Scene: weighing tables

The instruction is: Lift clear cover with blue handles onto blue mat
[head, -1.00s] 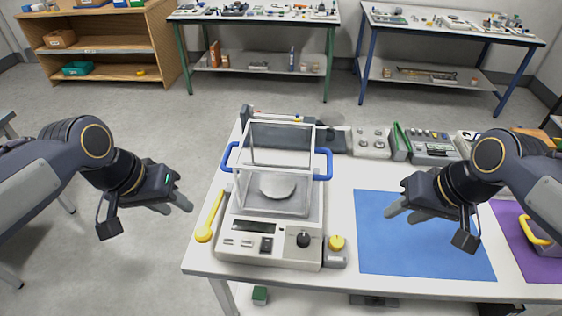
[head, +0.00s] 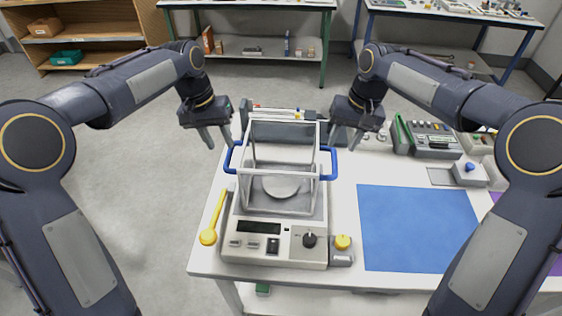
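The clear cover (head: 283,133) is a box with pale edges and a blue handle on each side, the left handle (head: 230,158) and the right handle (head: 332,163). It stands on the weighing scale (head: 272,252), around a round pan (head: 281,186). The blue mat (head: 415,228) lies flat and bare to the right of the scale. My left gripper (head: 218,143) is open and empty, just above and left of the left handle. My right gripper (head: 343,143) points down just above the right handle, its fingers apart and empty.
A yellow spoon (head: 213,218) lies left of the scale, and a small yellow-topped block (head: 342,246) is at its right front corner. A grey device (head: 433,139) and a blue-knobbed box (head: 470,171) stand behind the mat. A purple mat (head: 556,262) shows at the right edge.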

